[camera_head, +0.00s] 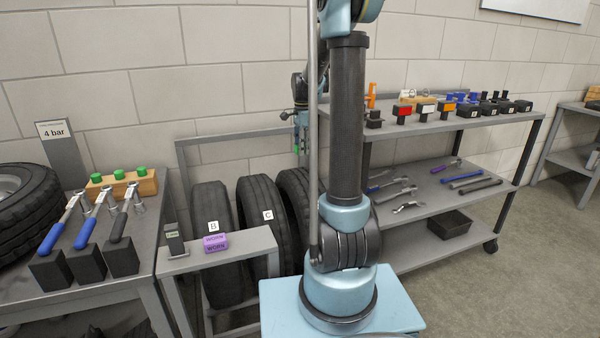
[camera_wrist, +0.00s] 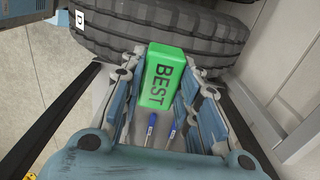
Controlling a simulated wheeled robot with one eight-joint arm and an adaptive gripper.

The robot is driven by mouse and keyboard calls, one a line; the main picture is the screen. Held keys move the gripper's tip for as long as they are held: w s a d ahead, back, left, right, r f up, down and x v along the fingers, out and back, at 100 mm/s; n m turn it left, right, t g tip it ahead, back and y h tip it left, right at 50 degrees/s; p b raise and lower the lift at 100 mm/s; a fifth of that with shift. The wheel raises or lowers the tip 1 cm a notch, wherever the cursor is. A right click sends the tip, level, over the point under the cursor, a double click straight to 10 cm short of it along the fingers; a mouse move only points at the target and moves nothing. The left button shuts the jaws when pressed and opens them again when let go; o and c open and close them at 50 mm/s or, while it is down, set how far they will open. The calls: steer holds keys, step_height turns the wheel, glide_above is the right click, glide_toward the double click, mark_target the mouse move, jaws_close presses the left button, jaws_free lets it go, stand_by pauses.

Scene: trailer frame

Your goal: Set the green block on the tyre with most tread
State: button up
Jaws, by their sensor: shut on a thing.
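My gripper (camera_wrist: 166,62) is shut on the green block (camera_wrist: 159,82), lettered BEST, with a finger on each side. In the wrist view the block's far end is close to a black treaded tyre with a D tag (camera_wrist: 79,19); I cannot tell whether they touch. In the head view, tyre B (camera_head: 211,245) and tyre C (camera_head: 268,215) stand upright in a rack. A third tyre (camera_head: 293,190) is partly hidden behind my arm, its tag not visible. My gripper (camera_head: 300,118) is small and partly hidden there, above the rack.
A purple block lettered WORN (camera_head: 215,242) sits on a low grey bench (camera_head: 250,241) before the tyres. A left table (camera_head: 85,276) holds wrenches and a wooden holder (camera_head: 120,185). A shelf unit (camera_head: 450,124) with tools stands right. Two blue-handled items (camera_wrist: 162,128) show beyond my fingers.

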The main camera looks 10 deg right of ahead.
glide_above(302, 174)
step_height(302, 174, down, 5)
steer(key=shift+r, duration=0.1)
steer(key=shift+f, duration=2.3)
steer(key=shift+f, duration=0.1)
steer(key=o, duration=1.1)
